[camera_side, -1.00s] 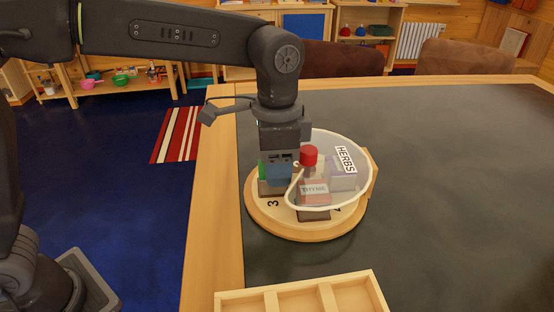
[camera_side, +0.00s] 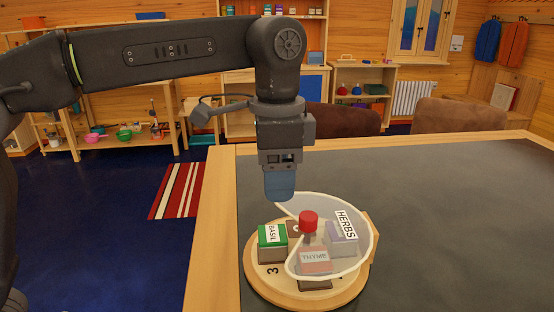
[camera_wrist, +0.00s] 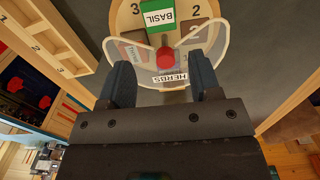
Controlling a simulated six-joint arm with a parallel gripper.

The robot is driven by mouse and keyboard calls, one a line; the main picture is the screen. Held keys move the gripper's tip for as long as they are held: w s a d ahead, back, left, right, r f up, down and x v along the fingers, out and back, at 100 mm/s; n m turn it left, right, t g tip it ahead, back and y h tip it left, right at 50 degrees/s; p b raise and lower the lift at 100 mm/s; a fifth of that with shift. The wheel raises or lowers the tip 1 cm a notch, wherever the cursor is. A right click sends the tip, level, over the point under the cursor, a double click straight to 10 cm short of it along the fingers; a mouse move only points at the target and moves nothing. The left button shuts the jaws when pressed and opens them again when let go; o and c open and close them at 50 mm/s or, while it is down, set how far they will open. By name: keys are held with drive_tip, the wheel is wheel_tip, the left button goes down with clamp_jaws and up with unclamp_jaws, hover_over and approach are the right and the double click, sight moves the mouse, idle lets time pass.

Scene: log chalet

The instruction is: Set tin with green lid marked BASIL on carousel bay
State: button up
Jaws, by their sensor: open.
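The tin with the green lid marked BASIL (camera_side: 271,235) stands upright on the round wooden carousel (camera_side: 258,290), near the number 3. It also shows in the wrist view (camera_wrist: 158,14), between the numbers 3 and 2. Whether it sits squarely in its bay is hard to tell. My gripper (camera_side: 280,192) is open and empty above the carousel, apart from the tin. In the wrist view my gripper's fingers (camera_wrist: 160,70) are spread on either side of the red knob (camera_wrist: 166,58).
A clear cover marked HERBS (camera_side: 366,262) lies over part of the carousel. Under it stand a pink-lidded THYME tin (camera_side: 315,260) and a lilac-lidded tin (camera_side: 341,238). A wooden compartment tray (camera_wrist: 62,30) is at upper left in the wrist view. The dark tabletop (camera_side: 450,230) at right is clear.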

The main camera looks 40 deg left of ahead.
drive_tip(key=s+a+n+t, duration=0.3)
drive_tip(key=s+a+n, duration=0.35)
drive_tip(key=a, duration=0.65)
drive_tip(key=s+a+f+n+t, duration=0.2)
drive_tip(key=s+a+f, duration=0.4)
drive_tip(key=s+f, duration=0.3)
drive_tip(key=shift+s+f+n+t, duration=0.3)
drive_tip(key=shift+s+f+n, duration=0.1)
drive_tip(key=shift+s+n, duration=0.1)
